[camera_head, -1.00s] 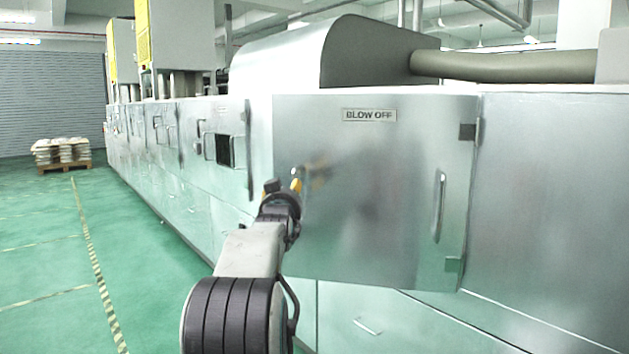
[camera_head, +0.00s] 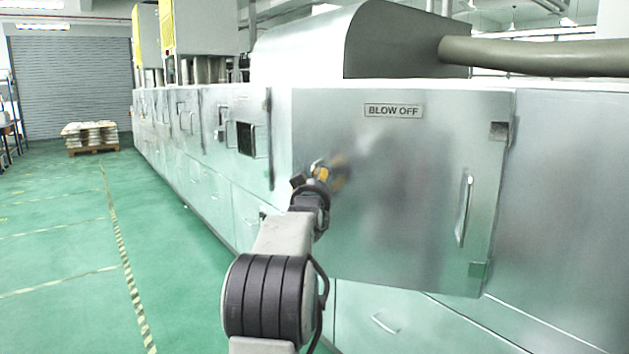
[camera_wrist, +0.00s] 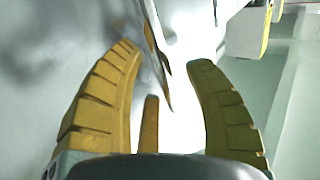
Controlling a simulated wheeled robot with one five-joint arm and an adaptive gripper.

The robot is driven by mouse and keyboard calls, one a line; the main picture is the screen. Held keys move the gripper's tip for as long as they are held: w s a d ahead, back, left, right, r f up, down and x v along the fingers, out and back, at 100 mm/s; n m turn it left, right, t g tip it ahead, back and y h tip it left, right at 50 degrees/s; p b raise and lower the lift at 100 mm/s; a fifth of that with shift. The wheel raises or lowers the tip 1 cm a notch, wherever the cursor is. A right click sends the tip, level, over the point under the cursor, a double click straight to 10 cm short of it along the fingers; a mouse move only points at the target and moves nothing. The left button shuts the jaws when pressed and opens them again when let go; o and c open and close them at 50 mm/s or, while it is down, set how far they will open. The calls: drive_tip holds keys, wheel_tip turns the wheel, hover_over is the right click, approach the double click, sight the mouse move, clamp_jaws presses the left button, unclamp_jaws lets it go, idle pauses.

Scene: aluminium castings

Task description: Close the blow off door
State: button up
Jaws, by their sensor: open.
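The blow off door (camera_head: 400,200) is a shiny metal panel with a "BLOW OFF" label (camera_head: 393,111) near its top. Its lower edge runs at a slant to the machine front, so it appears to stand ajar. A vertical handle (camera_head: 464,212) is on its right part, with brackets at the right edge. My gripper (camera_head: 322,173) is in front of the door's left part, near its left edge. In the wrist view, my gripper (camera_wrist: 163,56) has its yellow fingers spread, with a thin metallic edge showing between them. I cannot tell whether they touch the door.
The long metal machine (camera_head: 225,175) runs back to the left, with other small doors and handles. A grey pipe (camera_head: 540,56) runs above the door. The green floor (camera_head: 60,240) at left is clear, with striped tape lines. A loaded pallet (camera_head: 93,138) stands far off.

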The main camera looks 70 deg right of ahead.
drive_tip(key=shift+d, duration=0.35)
drive_tip(key=shift+a, duration=0.1)
clamp_jaws()
idle(0.3)
